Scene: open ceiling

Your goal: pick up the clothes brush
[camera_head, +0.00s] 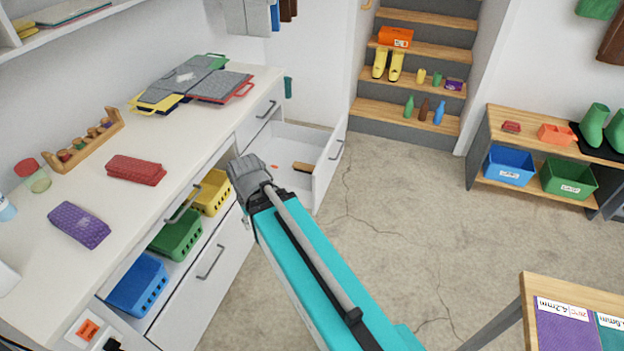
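A small brown block-like thing (303,167) lies in the open white drawer (325,175), towards its right side. It looks like the wooden back of the clothes brush, but it is too small to be sure. My teal arm reaches up from the bottom of the picture, and its dark grey end (248,176) is in front of the drawer's left part. The brown thing is to the right of that end, apart from it in the picture. The fingers cannot be made out, so whether my gripper is open or shut does not show.
A lower drawer holds blue, green and yellow baskets (212,192). Wooden steps (405,110) and a shoe bench (530,185) stand behind. The concrete floor between is clear.

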